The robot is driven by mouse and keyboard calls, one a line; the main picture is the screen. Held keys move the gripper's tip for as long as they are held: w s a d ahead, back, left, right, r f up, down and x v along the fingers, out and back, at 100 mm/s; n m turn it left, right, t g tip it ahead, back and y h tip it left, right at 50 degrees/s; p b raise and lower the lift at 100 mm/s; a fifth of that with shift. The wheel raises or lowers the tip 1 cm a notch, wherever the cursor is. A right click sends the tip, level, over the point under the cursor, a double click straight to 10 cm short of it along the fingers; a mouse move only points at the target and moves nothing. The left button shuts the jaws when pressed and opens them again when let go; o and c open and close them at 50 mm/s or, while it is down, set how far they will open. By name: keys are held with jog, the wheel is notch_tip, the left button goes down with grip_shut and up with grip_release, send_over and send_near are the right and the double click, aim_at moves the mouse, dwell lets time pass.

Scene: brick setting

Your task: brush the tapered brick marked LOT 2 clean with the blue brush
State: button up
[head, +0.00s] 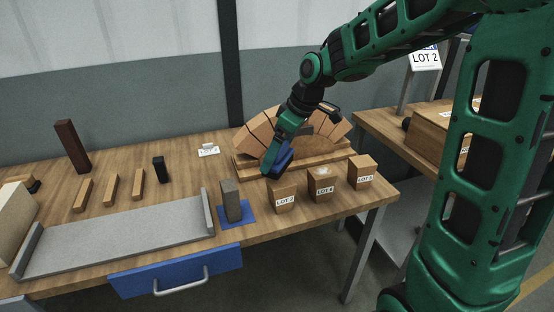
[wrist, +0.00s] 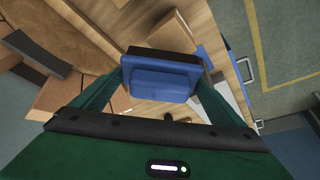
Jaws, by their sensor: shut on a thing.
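The tapered brick marked LOT 2 (head: 284,198) stands upright near the table's front edge, left of the bricks marked LOT 4 (head: 321,184) and LOT 3 (head: 361,172). My gripper (head: 275,152) is shut on the blue brush (head: 281,163), above and just behind the LOT 2 brick. The brush and brick look apart, though the gap is hard to judge. In the wrist view, the blue brush (wrist: 162,80) sits between my fingers, with a dark band along its far side. Its bristle face is hidden. I cannot tell the LOT 2 brick apart there.
A brick arch (head: 259,128) on a wooden base stands behind my gripper. A dark grey block (head: 231,202) stands on a blue mat (head: 236,221) to the left. A grey tray (head: 120,237) lies farther left. A LOT 2 sign (head: 425,58) is at the upper right.

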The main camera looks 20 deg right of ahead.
jog(key=shift+r, duration=2.5)
